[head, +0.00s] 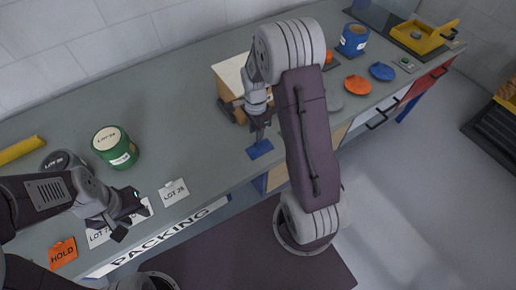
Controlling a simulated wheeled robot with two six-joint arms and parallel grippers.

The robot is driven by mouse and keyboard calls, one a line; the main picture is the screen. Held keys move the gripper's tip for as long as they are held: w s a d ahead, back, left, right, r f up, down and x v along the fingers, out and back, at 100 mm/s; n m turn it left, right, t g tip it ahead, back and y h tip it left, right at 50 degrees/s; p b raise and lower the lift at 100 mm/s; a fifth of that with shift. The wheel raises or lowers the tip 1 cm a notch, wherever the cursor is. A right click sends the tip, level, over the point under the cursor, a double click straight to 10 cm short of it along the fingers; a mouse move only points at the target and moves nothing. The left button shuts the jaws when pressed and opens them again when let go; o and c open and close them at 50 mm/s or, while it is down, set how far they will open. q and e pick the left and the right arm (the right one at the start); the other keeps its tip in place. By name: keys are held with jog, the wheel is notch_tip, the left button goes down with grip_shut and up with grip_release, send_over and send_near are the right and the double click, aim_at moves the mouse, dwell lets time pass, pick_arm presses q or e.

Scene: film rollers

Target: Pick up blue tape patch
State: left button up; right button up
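The blue tape patch (260,149) is a small flat blue piece at the front edge of the grey bench, in the middle of the head view. My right gripper (260,136) points down just above the patch, its tips at or very near the patch's far side. I cannot tell whether the tips touch it or whether the fingers are closed on it. My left gripper (132,216) is over the front left of the bench, its fingers apart with nothing seen between them.
A cardboard box (229,78) stands behind my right gripper, partly hidden by my arm. A green roll (115,147), dark roll (62,162), white LOT 28 card (173,192) and orange HOLD card (63,253) are on the left. Orange (357,85) and blue (382,71) discs lie right.

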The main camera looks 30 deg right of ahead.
aim_at(260, 148)
jog(key=shift+d+f, duration=0.3)
jog(key=shift+f, duration=0.2)
notch_tip(260, 148, down, 5)
jog(key=shift+w+d+r, duration=0.1)
jog(key=shift+r, duration=0.1)
grip_shut()
